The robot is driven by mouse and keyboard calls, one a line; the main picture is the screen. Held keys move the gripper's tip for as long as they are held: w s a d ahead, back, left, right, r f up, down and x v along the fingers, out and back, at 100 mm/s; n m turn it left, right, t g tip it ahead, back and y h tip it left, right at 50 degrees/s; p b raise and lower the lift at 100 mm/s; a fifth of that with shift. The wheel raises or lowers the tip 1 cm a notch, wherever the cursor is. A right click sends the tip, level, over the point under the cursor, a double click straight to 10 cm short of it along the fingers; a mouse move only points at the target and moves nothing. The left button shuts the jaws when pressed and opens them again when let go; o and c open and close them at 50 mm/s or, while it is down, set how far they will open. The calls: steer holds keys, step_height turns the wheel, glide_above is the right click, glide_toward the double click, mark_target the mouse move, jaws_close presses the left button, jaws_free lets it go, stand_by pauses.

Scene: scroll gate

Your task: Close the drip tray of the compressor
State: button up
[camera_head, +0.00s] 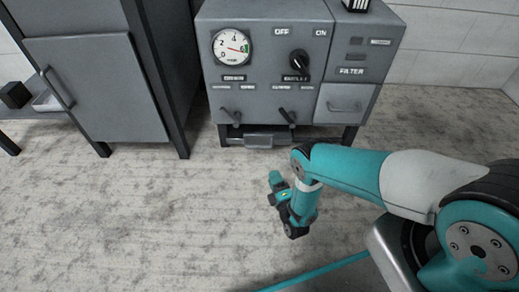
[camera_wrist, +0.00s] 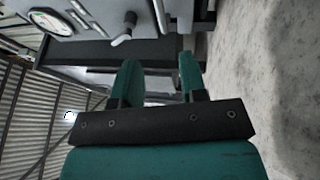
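The compressor (camera_head: 265,65) is a grey cabinet with a gauge, a knob and levers, standing against the back wall. Its drip tray (camera_head: 258,141) is the low grey piece at the bottom of the front, between the legs; it seems to stick out a little, but how far is hard to tell. In the wrist view my gripper's fingers (camera_wrist: 158,70) are spread with nothing held.
The compressor has two levers (camera_head: 288,116) above the tray and a filter door (camera_head: 344,104) at right. A grey cabinet (camera_head: 95,85) with a handle stands at left, with a low shelf (camera_head: 22,112) beside it. The floor (camera_head: 170,215) in front is clear.

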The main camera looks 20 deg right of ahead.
mark_target(259, 146)
steer(key=b+x, duration=0.6)
steer(key=x, duration=0.8)
steer(key=shift+w, duration=0.2)
jaws_close()
